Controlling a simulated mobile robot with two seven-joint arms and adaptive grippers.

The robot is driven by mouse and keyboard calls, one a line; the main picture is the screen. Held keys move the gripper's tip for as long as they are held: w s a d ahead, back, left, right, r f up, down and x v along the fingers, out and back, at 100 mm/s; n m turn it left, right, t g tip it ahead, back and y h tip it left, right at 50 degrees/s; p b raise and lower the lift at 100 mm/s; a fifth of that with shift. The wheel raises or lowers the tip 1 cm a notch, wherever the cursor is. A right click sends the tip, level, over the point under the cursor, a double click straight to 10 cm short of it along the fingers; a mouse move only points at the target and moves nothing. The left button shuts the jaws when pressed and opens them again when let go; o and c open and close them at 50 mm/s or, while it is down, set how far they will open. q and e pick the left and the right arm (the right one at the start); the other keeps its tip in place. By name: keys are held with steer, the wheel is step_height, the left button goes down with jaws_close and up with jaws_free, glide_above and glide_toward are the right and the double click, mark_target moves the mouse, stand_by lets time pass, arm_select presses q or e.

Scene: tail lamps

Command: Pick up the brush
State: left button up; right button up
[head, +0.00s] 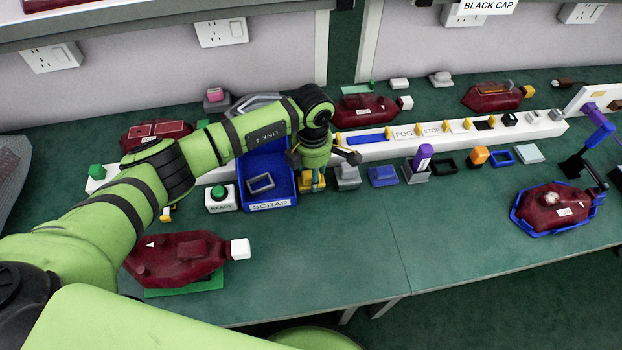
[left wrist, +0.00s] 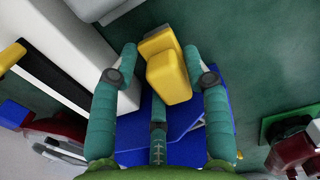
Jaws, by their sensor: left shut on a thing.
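My left gripper (head: 318,181) points down beside the blue scrap bin, at its right end. It is shut on a yellow blocky thing (head: 306,186), which I take to be the brush. In the left wrist view the yellow thing (left wrist: 170,78) shows two block-like parts between the fingers of my left gripper (left wrist: 160,62). Its underside is hidden, and I cannot tell whether it touches the table. My right gripper is not in view.
The blue scrap bin (head: 283,187) stands left of the gripper. A grey block (head: 347,177) and a blue block (head: 383,176) stand close on its right. A white labelled rail (head: 380,151) runs behind.

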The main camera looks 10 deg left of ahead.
arm_select(q)
steer(key=shift+r, duration=0.6)
step_height(320, 180, up, 2)
steer(key=shift+w+r+b, duration=0.1)
steer(key=shift+r+b, duration=0.15)
steer(key=shift+b, duration=0.45)
steer(key=s+d+r+b, duration=0.1)
steer(key=s+d+r, duration=0.1)
steer(key=d, duration=0.3)
steer(key=s+d+r+b, duration=0.2)
steer(key=s+d+r, duration=0.1)
steer(key=d+r, duration=0.2)
steer(key=shift+d+r, duration=0.2)
steer(key=shift+d, duration=0.15)
